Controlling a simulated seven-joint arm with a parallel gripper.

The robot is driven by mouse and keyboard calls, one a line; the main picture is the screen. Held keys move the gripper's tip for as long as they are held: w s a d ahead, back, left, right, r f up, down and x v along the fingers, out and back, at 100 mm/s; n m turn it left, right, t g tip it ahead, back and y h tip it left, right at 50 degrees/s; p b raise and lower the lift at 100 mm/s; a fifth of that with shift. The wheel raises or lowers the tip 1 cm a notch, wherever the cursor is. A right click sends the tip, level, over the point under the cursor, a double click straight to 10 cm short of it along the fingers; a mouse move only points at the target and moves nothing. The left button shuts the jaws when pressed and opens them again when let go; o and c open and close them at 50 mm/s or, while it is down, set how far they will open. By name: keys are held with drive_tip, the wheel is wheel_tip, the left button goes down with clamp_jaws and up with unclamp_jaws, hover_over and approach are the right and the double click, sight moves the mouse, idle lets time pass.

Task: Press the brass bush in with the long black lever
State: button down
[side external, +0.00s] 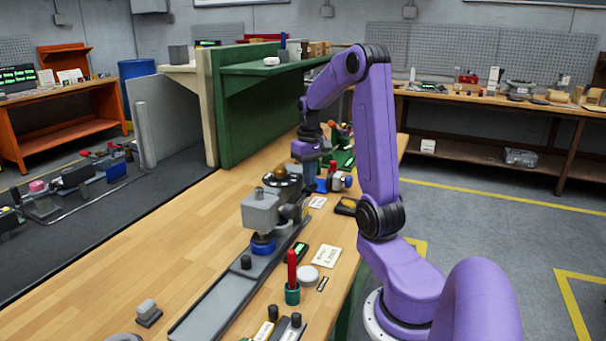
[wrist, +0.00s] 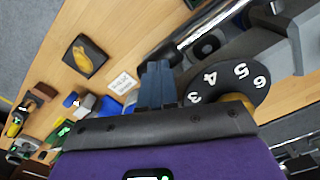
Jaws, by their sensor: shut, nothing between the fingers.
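My gripper (side external: 311,184) hangs over the bench, just right of the press station. In the wrist view its two dark blue fingers (wrist: 157,72) are together with nothing between them. A grey press block (side external: 261,208) stands over a blue ring (side external: 263,244) on the long grey rail (side external: 218,299). A brass dome (side external: 281,172) sits on a dark disc behind the block; I cannot tell whether it is the bush. In the wrist view a black numbered dial (wrist: 233,80) is right of the fingers, with a brass-coloured part beneath it. I cannot pick out the long black lever for certain.
A red-handled tool (side external: 292,268) stands in a green cup near the rail. A white card (side external: 326,256) and a round white piece (side external: 308,276) lie beside it.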

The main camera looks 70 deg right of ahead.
wheel_tip(320, 180, up, 8)
drive_tip(key=a, duration=0.2)
drive_tip(key=shift+a+r, duration=0.25)
idle(1.0)
drive_tip(key=shift+r, duration=2.5)
drive_tip(key=w+a+f+n, duration=0.1)
drive_tip(key=a+f+n, duration=0.3)
drive_tip(key=a, duration=0.7)
drive_tip(key=a+f+n, duration=0.3)
drive_tip(key=a+n, duration=0.2)
drive_tip(key=a, duration=0.7)
drive_tip(key=s+a+f+n, duration=0.3)
drive_tip(key=s+a+n, duration=0.1)
drive_tip(key=s, duration=0.4)
drive_tip(key=s+a+f+n, duration=0.4)
drive_tip(key=s+a+n, duration=0.1)
drive_tip(key=s, duration=0.4)
drive_tip(key=shift+a+n, duration=0.3)
drive_tip(key=shift+a, duration=0.45)
